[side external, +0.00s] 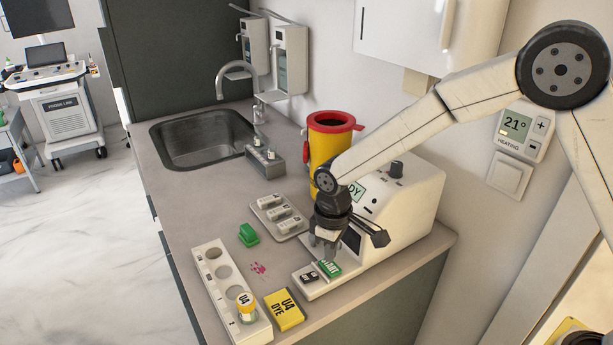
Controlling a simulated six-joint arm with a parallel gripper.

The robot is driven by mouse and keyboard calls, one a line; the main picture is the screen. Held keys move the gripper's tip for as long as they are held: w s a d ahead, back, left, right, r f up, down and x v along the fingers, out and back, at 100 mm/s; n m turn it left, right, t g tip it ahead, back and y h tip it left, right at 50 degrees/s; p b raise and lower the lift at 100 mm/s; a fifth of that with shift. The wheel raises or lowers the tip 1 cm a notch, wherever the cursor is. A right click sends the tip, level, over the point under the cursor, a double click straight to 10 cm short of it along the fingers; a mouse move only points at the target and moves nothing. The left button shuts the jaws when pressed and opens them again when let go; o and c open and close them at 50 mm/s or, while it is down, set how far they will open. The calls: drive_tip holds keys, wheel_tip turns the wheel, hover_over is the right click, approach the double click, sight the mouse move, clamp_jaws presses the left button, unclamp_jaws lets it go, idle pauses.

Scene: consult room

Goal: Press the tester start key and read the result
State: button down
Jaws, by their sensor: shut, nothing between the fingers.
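The white tester (412,205) stands on the counter at the right, against the wall. Its display (357,190) is partly hidden behind my arm, and only the letters "DY" show. A green start key (330,268) sits on the tester's low front ledge, with a dark key (309,276) just left of it. My gripper (324,248) points down, shut and empty, right over the green key. I cannot tell whether the fingertips touch the key. The key's upper edge is partly hidden by the fingers.
A green clip-like piece (248,235), a pink stain (258,268) and a grey tray (278,217) lie nearby. A yellow bin with red lid (325,145) stands behind.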

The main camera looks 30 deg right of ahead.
drive_tip(key=shift+f, duration=1.15)
idle(0.5)
drive_tip(key=shift+r, duration=3.5)
drive_tip(key=shift+r, duration=0.1)
drive_tip(key=shift+d+r, duration=0.2)
drive_tip(key=shift+r, duration=0.05)
drive_tip(key=s+d+r+m, duration=0.2)
drive_tip(key=s+d+r, duration=0.3)
drive_tip(key=d+r, duration=0.35)
drive_tip(key=s+d+f+m+t, duration=0.2)
drive_tip(key=s+d+f+m, duration=0.2)
drive_tip(key=s+f, duration=0.6)
drive_tip(key=shift+s+d+t, duration=0.15)
drive_tip(key=shift+d+t, duration=0.15)
drive_tip(key=shift+d, duration=0.65)
